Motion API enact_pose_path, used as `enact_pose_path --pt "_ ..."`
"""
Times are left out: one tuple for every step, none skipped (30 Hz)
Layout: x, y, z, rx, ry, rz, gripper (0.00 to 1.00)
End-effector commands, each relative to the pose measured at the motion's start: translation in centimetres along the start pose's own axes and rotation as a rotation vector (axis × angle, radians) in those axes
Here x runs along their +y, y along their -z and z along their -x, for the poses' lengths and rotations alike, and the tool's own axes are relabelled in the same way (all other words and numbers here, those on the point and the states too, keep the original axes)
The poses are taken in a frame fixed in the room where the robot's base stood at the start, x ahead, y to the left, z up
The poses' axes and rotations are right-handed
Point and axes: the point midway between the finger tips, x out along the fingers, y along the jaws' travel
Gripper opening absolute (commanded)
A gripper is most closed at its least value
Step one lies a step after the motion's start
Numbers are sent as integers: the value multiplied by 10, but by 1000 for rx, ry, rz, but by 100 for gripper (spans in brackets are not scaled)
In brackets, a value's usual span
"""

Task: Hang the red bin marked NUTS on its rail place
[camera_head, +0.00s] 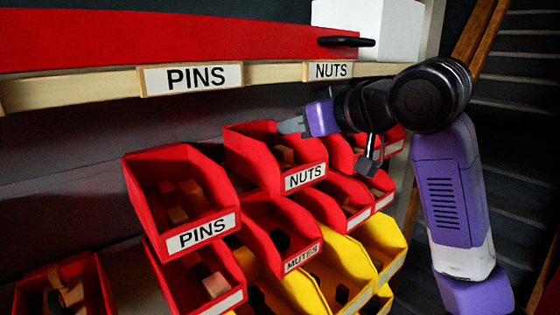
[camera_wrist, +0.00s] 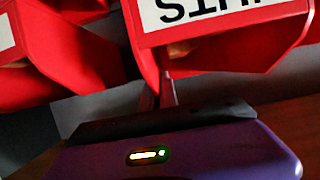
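The red bin marked NUTS (camera_head: 262,172) is in the upper part of the bin group, to the right of the red PINS bin, with small brown blocks inside. My gripper (camera_head: 290,126) is at its upper rim, coming from the right. In the wrist view the NUTS bin (camera_wrist: 240,52) shows its label upside down, close above my gripper (camera_wrist: 162,92), whose narrow fingers appear shut on the bin's edge. The fingertips are partly hidden there. I cannot tell whether the bin touches a rail. A NUTS label (camera_head: 330,71) is on the wooden shelf edge above.
The red PINS bin (camera_head: 141,200) is close on the left, with a PINS label (camera_head: 190,78) above. The MUTES bin (camera_head: 270,232) is just below. Other red bins and yellow bins (camera_head: 352,258) crowd below and right. A white box (camera_head: 370,28) stands on the shelf.

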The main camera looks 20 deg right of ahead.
Motion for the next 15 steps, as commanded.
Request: enact_pose_path --pt "0 -1 0 1 0 0 0" --pt "0 -1 0 1 0 0 0" --pt "0 -2 -1 1 0 0 0" --pt "0 -2 -1 1 0 0 0" --pt "0 -2 -1 1 0 0 0" --pt "0 -3 -1 1 0 0 0" --pt "0 -3 -1 1 0 0 0" --pt "0 -4 -1 1 0 0 0" --pt "0 -4 -2 1 0 0 0" --pt "0 -4 -2 1 0 0 0" --pt "0 -5 -2 1 0 0 0" --pt "0 -5 -2 1 0 0 0" --pt "0 -6 -2 1 0 0 0" --pt "0 -6 -2 1 0 0 0" --pt "0 -7 -2 1 0 0 0"
